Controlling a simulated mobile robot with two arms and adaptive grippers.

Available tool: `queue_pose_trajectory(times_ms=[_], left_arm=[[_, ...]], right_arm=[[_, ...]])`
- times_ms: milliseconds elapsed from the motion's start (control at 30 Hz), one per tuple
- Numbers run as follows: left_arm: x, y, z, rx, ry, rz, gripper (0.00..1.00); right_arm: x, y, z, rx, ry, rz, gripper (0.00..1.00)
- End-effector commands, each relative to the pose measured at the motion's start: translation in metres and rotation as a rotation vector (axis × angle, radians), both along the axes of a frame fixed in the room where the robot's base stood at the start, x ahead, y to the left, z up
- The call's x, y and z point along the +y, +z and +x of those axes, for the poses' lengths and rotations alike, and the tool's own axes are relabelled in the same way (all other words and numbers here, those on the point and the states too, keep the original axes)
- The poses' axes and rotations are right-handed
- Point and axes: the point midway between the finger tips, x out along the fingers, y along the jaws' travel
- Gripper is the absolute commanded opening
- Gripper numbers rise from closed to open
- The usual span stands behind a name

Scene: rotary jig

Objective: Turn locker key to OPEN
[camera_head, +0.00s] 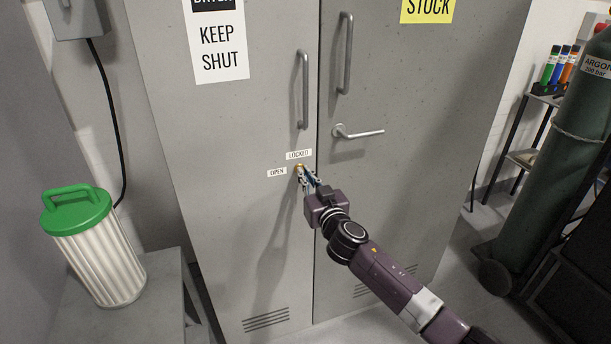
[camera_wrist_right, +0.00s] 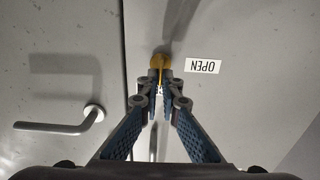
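The brass locker key and its lock (camera_head: 299,167) sit in the left door of the grey locker (camera_head: 225,215). The LOCKED label (camera_head: 298,154) is just above the lock and the OPEN label (camera_head: 277,172) is to its left. My right gripper (camera_head: 304,176) is at the lock. In the right wrist view, which is upside down, its fingertips (camera_wrist_right: 160,82) are close together on both sides of the yellow key (camera_wrist_right: 160,64), seen nearly edge-on and upright. The fingers hide part of the key. The OPEN label also shows there (camera_wrist_right: 202,66). My left gripper is not in view.
A lever handle (camera_head: 357,132) is on the right door, right of the lock, and two bar handles (camera_head: 303,90) are above. A green-lidded bin (camera_head: 97,255) stands at left. A gas cylinder (camera_head: 555,180) stands at right. Space before the left door is clear.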

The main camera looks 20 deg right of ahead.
Motion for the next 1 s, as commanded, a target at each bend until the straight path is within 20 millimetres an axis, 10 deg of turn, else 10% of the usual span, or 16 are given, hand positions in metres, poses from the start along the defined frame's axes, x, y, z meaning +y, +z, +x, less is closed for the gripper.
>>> queue_pose_trajectory(times_ms=[1000], left_arm=[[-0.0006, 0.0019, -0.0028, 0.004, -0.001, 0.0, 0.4]], right_arm=[[0.0071, -0.0033, -0.0003, -0.022, 0.0, -0.713, 0.0]])
